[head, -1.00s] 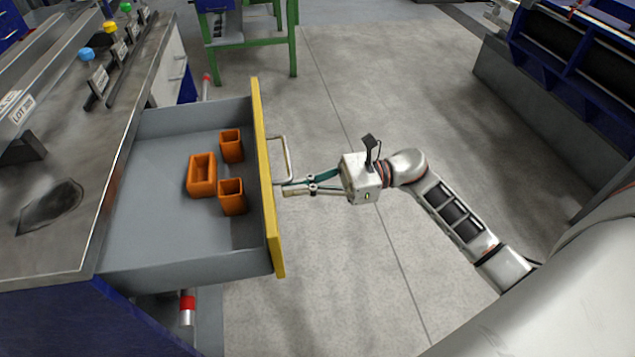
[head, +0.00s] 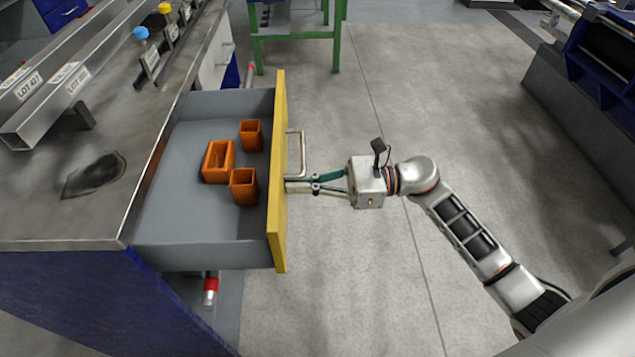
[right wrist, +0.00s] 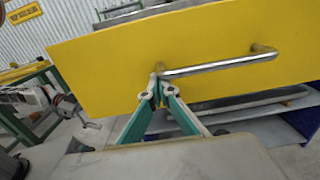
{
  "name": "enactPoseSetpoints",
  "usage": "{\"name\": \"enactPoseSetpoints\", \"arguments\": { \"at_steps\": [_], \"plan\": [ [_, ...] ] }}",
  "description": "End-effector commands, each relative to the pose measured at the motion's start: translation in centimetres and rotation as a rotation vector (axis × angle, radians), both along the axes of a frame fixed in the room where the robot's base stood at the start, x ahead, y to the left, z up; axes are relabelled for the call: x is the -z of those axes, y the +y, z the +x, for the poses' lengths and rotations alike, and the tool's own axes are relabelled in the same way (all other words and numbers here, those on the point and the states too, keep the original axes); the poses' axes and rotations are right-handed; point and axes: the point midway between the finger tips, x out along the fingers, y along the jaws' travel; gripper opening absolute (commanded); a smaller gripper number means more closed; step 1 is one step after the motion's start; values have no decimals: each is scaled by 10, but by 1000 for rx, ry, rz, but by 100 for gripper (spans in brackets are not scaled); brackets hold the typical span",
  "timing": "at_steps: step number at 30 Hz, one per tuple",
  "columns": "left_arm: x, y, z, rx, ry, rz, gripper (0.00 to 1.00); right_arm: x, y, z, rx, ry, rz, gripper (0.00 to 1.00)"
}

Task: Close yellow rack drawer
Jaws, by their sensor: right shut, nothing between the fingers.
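The drawer with the yellow front (head: 279,190) stands pulled out from the workbench in the head view. Its grey tray (head: 185,215) holds several orange bins (head: 217,161). A metal bar handle (head: 302,150) is on the outer face. My right gripper (head: 290,187) is shut and empty, its fingertips at the yellow front by the near end of the handle. In the right wrist view, the fingertips (right wrist: 157,82) are together at the yellow panel (right wrist: 110,75), beside one end of the handle (right wrist: 220,63). Whether they touch the panel is hard to tell. My left gripper is not in view.
The workbench top (head: 60,215) at left carries metal rails (head: 62,85) and a dark patch. A green-framed stand (head: 337,45) is at the back. A blue machine (head: 600,50) is at the far right. The floor (head: 400,110) right of the drawer is clear.

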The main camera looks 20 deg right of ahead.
Motion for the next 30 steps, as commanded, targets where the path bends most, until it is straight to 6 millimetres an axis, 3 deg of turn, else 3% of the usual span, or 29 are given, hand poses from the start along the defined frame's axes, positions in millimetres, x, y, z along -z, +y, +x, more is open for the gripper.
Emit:
{"name": "enactPoseSetpoints", "arguments": {
  "at_steps": [9, 18, 24, 30],
  "plan": [
    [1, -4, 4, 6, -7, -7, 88, 2, 85, 24, -2, 1, 0, 0],
    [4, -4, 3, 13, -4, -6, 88, 1, 158, 46, -1, 0, 1, 0],
    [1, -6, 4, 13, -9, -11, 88, 1, 191, 55, 0, 1, 0, 0],
    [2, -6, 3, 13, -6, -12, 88, 1, 210, 61, 0, 0, -1, 0]
  ]
}}
